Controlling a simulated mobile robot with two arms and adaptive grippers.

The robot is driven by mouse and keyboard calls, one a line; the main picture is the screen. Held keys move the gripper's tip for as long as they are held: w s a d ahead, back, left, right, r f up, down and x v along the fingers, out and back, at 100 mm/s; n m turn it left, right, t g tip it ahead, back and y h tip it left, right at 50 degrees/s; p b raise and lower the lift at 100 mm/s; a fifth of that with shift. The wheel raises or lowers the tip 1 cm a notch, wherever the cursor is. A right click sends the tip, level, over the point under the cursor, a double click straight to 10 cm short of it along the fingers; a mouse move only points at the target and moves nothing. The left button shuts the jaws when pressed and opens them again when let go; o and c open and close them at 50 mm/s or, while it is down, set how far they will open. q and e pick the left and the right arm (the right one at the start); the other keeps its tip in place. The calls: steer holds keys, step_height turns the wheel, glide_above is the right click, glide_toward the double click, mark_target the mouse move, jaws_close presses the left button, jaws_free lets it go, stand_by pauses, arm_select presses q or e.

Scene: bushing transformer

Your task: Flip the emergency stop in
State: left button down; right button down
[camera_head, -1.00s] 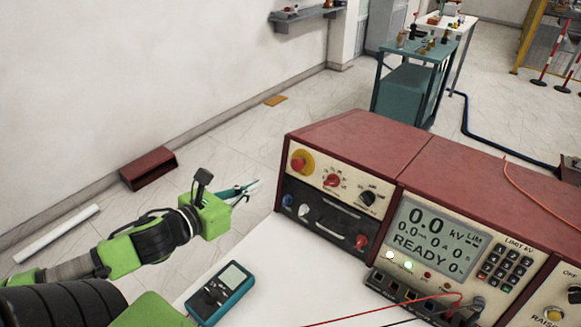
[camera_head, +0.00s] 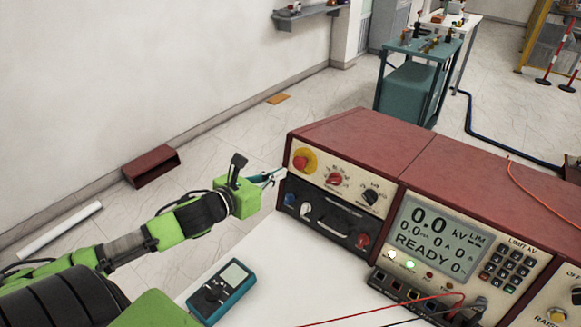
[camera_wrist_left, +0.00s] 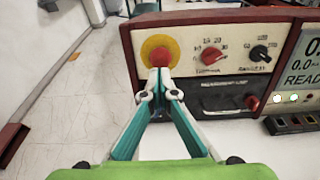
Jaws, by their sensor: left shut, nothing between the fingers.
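The emergency stop is a red mushroom button (camera_head: 300,162) on a yellow round plate, at the upper left of the red and cream test set's front panel (camera_head: 318,182). It also shows in the left wrist view (camera_wrist_left: 159,58), straight ahead of the fingertips. My left gripper (camera_head: 280,172) is shut and empty. Its teal fingers meet at their tips (camera_wrist_left: 160,84) just in front of and slightly below the button in the wrist view. I cannot tell whether the tips touch it. My right gripper is not in view.
A red knob (camera_head: 334,179) and a black knob (camera_head: 370,196) sit right of the button. A teal multimeter (camera_head: 222,291) lies on the white table (camera_head: 275,270). Red and black leads run at the front. A lit READY display (camera_head: 434,237) is further right.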

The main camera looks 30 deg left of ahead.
mark_target(297, 164)
arm_select(q)
steer(key=shift+p+x, duration=0.45)
steer(key=shift+x, duration=2.45)
